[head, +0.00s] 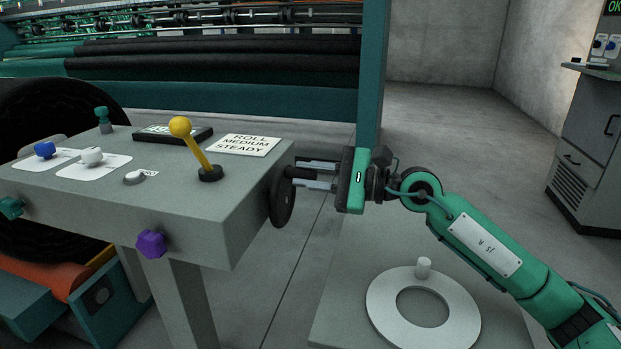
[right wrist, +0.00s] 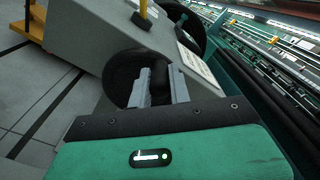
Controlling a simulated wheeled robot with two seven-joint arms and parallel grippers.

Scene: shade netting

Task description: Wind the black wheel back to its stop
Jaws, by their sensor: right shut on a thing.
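The black wheel (head: 282,200) is mounted on the right side of the grey control bench (head: 232,225) and is seen nearly edge-on in the head view. My right gripper (head: 295,178) reaches in from the right and is shut at the wheel's upper part, where its knob seems to be. In the right wrist view the wheel (right wrist: 122,75) lies beyond the fingers (right wrist: 160,82), with a dark knob between them. The fingers partly hide the knob and the wheel's face. No stop mark can be made out. My left gripper is not in view.
The bench top bears a yellow lever (head: 195,148), a blue knob (head: 45,149), a white knob (head: 92,155) and a sign (head: 243,145). A purple knob (head: 151,244) sticks out in front. A white ring with a peg (head: 380,300) lies below my right arm. A grey cabinet (head: 590,130) stands right.

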